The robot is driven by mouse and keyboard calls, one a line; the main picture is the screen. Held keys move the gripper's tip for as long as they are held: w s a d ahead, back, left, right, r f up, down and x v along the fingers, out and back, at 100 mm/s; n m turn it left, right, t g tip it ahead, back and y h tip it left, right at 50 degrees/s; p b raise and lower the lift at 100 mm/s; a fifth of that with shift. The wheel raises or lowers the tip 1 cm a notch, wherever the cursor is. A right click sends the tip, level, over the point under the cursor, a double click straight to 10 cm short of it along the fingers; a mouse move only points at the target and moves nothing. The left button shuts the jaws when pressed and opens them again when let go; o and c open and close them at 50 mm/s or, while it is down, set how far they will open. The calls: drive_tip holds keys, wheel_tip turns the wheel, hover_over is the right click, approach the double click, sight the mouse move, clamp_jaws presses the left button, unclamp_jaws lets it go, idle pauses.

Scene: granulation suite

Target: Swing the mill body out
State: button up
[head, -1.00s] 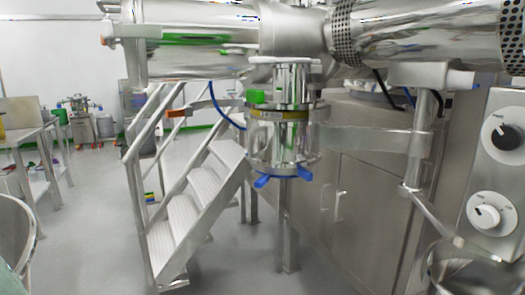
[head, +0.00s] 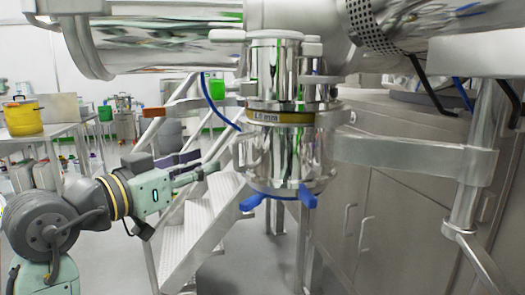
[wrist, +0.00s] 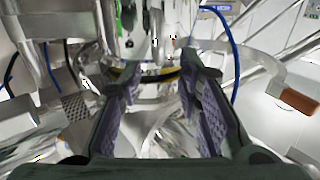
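The mill body (head: 282,155) is a shiny steel cylinder with a yellow band and blue knobs (head: 278,198) underneath. It hangs below the large steel pipework, and a flat bracket (head: 412,155) joins it to a post at right. A bar with an orange-brown grip (head: 154,112) sticks out to its left; the grip also shows at right in the wrist view (wrist: 299,101). My gripper (head: 212,170) is left of the mill body, pointing at it, apart from it in the head view. In the wrist view my gripper (wrist: 158,88) is open and empty, with the body beyond its fingers.
White-treaded steps with metal rails (head: 195,225) stand behind my arm. Steel cabinets (head: 375,215) fill the right. A vertical post (head: 486,150) carries the bracket. A table with a yellow pot (head: 23,117) stands at far left. A blue cable (head: 215,105) hangs near the grip.

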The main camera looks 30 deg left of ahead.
sight(234, 153)
drive_tip(key=w+p, duration=0.2)
drive_tip(key=w, duration=0.7)
drive_tip(key=shift+d+r+p, duration=0.1)
drive_tip(key=shift+r+p, duration=0.05)
drive_tip(key=shift+p, duration=0.25)
drive_tip(key=shift+w, duration=0.65)
drive_tip(key=shift+c, duration=0.5)
clamp_jaws()
